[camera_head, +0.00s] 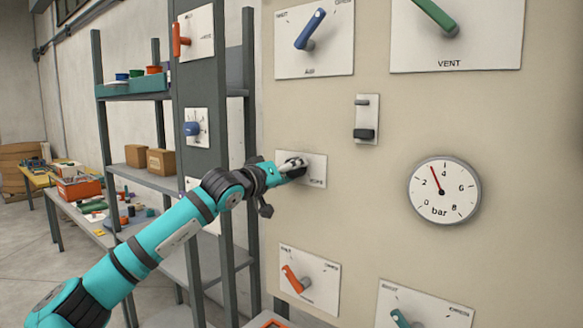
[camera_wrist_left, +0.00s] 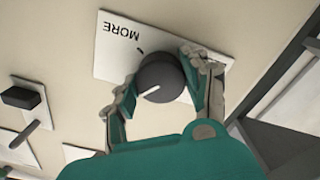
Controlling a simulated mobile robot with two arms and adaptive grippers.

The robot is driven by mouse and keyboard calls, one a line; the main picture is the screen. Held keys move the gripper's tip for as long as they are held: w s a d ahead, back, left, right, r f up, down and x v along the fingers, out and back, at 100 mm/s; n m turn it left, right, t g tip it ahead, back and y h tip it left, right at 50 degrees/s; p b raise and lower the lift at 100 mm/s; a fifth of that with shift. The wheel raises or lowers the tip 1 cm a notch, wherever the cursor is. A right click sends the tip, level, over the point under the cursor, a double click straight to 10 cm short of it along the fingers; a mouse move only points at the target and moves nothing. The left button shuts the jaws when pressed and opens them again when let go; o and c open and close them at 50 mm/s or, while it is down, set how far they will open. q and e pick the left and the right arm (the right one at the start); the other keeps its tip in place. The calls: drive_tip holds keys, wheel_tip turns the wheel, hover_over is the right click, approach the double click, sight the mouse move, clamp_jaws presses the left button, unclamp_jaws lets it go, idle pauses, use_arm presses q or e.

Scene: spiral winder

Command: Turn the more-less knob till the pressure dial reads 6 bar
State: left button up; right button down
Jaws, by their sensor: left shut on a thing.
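The more-less knob (camera_wrist_left: 160,78) is dark grey and round with a pale pointer line, on a white plate (camera_wrist_left: 110,68) marked MORE in the left wrist view. In the head view its plate (camera_head: 317,169) is on the beige panel, and my gripper hides most of the knob. My left gripper (camera_head: 298,166) is shut on the knob, with one finger at each side of it. The pressure dial (camera_head: 441,206) is white and round, marked 0 to 8 bar. Its red needle (camera_head: 436,177) points between 2 and 4, about 3. My right gripper is not in view.
A blue lever (camera_head: 310,30) and a green lever (camera_head: 437,16) are above on the panel, with a dark switch (camera_head: 364,133) between. An orange lever (camera_head: 294,279) and a teal lever (camera_head: 400,318) are below.

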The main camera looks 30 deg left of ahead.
use_arm(q)
drive_tip(key=shift+f+m+p, duration=0.2)
drive_tip(key=shift+m+p, duration=0.45)
drive_tip(key=shift+m, duration=1.45)
drive_tip(key=o, duration=1.2)
drive_tip(key=shift+c, duration=0.2)
drive_tip(key=shift+r, duration=0.1)
drive_tip(key=s+a, duration=0.1)
drive_tip(key=s, duration=1.1)
